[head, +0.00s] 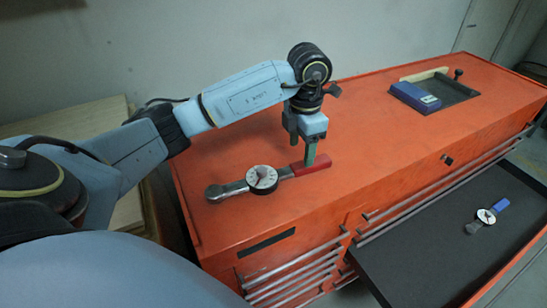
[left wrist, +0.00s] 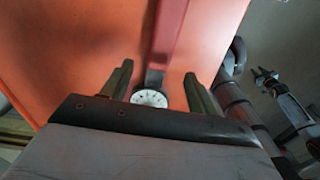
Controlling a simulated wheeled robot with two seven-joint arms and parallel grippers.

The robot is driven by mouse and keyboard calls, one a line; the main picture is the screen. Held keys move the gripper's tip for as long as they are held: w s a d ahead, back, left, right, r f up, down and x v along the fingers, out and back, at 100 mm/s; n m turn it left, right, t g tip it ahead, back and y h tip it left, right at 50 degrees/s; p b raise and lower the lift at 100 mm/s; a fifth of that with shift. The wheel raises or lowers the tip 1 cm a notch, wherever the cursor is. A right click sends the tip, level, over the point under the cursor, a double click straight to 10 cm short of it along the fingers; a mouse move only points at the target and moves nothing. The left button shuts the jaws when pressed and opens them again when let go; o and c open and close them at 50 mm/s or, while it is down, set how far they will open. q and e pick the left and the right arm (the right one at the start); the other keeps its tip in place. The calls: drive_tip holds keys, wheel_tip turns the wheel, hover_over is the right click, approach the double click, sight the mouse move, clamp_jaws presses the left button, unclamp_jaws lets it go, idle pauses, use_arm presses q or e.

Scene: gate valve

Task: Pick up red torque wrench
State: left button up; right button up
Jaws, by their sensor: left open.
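The red torque wrench lies flat on the orange cabinet top, with its metal shaft and white dial (head: 262,178) left of its red handle (head: 312,166). My left gripper (head: 309,157) points down at the red handle, its fingers open. In the left wrist view, the handle (left wrist: 170,35) runs between the two open fingers (left wrist: 160,90), and the dial (left wrist: 149,98) shows low between them. I cannot tell whether a finger touches the handle.
The orange cabinet top (head: 390,140) is clear right of the wrench. A recessed tray with a blue box (head: 415,97) is at its far right. An open dark drawer (head: 430,250) below holds a blue-handled dial wrench (head: 487,216). A wall stands behind.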

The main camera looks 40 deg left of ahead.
sight(299, 165)
use_arm(q)
wheel_tip(299, 165, down, 5)
drive_tip(key=shift+f, duration=0.15)
clamp_jaws()
idle(0.5)
